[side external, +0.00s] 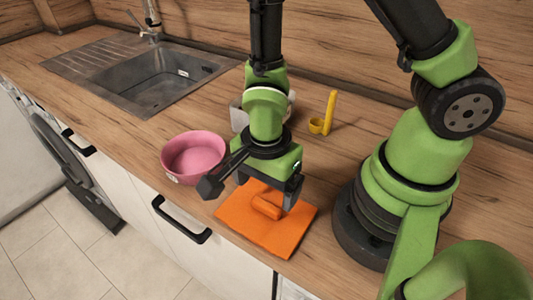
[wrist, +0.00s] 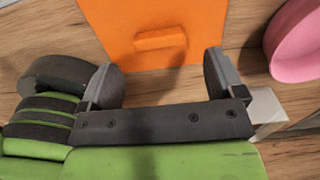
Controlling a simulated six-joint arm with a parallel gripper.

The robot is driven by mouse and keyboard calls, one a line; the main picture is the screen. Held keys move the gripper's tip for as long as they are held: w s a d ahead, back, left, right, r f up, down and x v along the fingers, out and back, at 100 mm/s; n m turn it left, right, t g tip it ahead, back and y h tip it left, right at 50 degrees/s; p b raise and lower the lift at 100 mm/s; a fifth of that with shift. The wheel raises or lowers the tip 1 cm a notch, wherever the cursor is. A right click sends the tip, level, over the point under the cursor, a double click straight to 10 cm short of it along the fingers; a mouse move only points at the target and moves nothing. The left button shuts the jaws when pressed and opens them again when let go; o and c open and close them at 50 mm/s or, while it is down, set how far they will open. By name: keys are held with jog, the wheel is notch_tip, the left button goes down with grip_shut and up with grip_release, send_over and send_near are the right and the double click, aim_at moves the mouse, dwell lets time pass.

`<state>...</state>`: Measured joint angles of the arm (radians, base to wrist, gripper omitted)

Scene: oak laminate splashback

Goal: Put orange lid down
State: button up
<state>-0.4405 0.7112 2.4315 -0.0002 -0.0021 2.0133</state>
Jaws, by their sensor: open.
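The orange lid (side external: 268,232) is a flat square plate with a raised bar handle (side external: 267,207). It lies flat on the wooden counter near the front edge, between the pink bowl and my arm's base. My gripper (side external: 268,201) is open above the rear part of the lid. In the wrist view, the lid (wrist: 190,22) is at the top, with its handle (wrist: 161,38) ahead of and between the two fingertips. My gripper (wrist: 160,68) holds nothing there, and its fingers look apart from the handle.
A pink bowl (side external: 194,155) stands left of the lid and shows at the wrist view's right edge (wrist: 293,45). A yellow scoop (side external: 328,113) stands behind, beside a partly hidden pale container (side external: 238,117). A sink (side external: 157,85) is at the back left. Counter in front of the scoop is bare.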

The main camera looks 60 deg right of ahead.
notch_tip(320, 180, up, 8)
notch_tip(320, 180, up, 9)
jog(key=n+t+y, duration=0.1)
jog(key=n+t, duration=0.2)
jog(key=n, duration=0.3)
send_over(266, 203)
jog(key=d, duration=0.3)
jog(key=s+d+r+n+t+y, duration=0.1)
jog(key=s+d+r+n+t, duration=0.2)
jog(key=r+n, duration=0.5)
jog(key=shift+s+t, duration=0.6)
jog(key=shift+s, duration=0.35)
